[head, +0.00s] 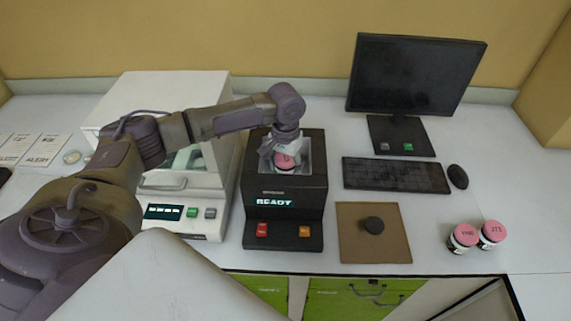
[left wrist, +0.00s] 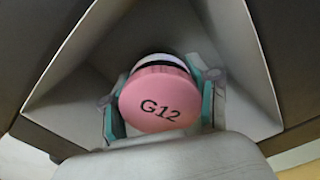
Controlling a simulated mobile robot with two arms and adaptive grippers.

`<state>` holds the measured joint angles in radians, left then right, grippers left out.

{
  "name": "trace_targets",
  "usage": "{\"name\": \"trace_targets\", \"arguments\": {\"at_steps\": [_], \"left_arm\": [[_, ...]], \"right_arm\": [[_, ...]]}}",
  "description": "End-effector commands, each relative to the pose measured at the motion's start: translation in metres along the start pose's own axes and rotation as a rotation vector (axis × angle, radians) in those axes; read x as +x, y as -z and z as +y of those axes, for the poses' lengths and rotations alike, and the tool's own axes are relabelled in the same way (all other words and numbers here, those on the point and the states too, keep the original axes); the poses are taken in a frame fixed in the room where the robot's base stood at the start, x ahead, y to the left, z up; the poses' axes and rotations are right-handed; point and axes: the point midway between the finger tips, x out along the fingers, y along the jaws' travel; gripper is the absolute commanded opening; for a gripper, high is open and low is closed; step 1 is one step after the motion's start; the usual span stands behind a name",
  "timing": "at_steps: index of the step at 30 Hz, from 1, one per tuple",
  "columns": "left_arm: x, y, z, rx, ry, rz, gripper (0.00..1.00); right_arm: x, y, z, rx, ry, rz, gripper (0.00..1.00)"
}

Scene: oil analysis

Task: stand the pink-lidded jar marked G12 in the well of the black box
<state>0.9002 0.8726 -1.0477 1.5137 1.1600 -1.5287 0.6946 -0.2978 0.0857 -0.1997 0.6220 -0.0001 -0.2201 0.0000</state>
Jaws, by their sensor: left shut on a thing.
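The pink-lidded jar marked G12 (left wrist: 160,98) is between the fingers of my left gripper (left wrist: 163,108) in the left wrist view, its lid facing the camera. In the head view the jar (head: 285,161) shows inside the square opening of the black box (head: 285,195), with my left gripper (head: 283,150) shut on it from above. The sloped grey walls of the opening surround jar and fingers. The jar's base is hidden, so I cannot tell whether it touches the bottom of the well. My right gripper is not in view.
A white instrument (head: 190,195) stands left of the black box. A brown mat (head: 372,250) with a black disc (head: 372,224) lies to the right. Two other pink-lidded jars (head: 464,235) (head: 492,232) stand further right. A keyboard (head: 395,175), mouse (head: 458,177) and monitor (head: 415,75) are behind.

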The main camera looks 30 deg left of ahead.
Motion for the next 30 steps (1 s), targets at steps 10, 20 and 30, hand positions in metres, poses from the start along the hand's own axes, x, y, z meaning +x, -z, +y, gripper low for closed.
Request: {"name": "trace_targets", "arguments": {"at_steps": [10, 20, 30], "left_arm": [[0.002, 0.0, 0.0, 0.001, -0.001, 0.0, 0.75], [0.002, 0.0, 0.0, 0.0, 0.0, 0.0, 0.85], [-0.035, 0.001, 0.001, 0.001, -0.002, 0.005, 0.85]], "right_arm": [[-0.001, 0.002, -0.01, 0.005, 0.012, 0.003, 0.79], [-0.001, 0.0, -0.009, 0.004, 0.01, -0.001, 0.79], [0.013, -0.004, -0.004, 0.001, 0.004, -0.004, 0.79]]}}
